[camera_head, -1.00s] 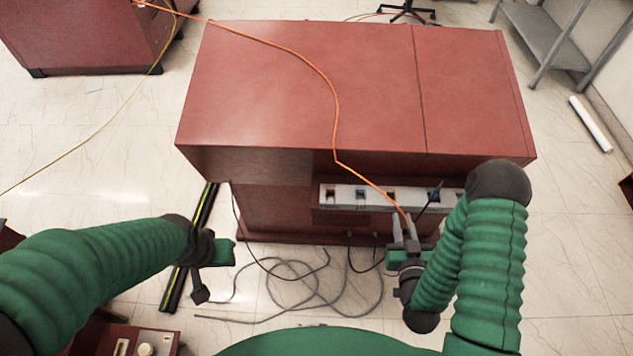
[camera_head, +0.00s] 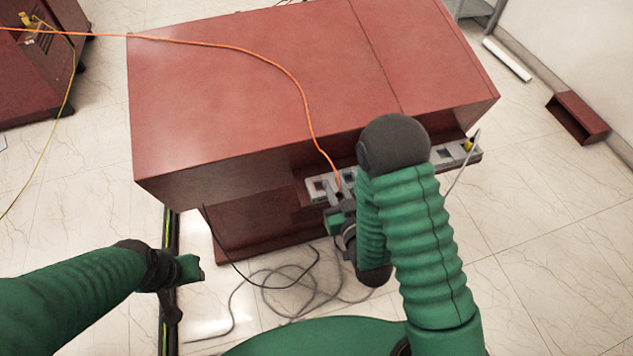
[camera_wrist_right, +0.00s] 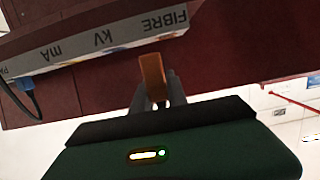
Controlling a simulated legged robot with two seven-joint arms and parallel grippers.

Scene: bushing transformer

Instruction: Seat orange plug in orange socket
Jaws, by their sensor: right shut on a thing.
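My right gripper (camera_head: 338,198) is shut on the orange plug (camera_wrist_right: 153,76), which sticks out beyond the fingertips in the right wrist view. The orange cable (camera_head: 292,82) runs from the gripper up over the red cabinet. The panel (camera_head: 312,190) is partly hidden by my right arm, and the orange socket cannot be made out. My left gripper (camera_head: 195,268) hangs at the left, away from the panel; its jaw opening is unclear.
The red cabinet (camera_head: 250,90) stands behind and above the panel. A yellow plug (camera_head: 468,145) with a grey lead is at the panel's right end. A blue plug (camera_wrist_right: 28,83) shows in the wrist view. Loose grey cables (camera_head: 290,290) lie on the floor.

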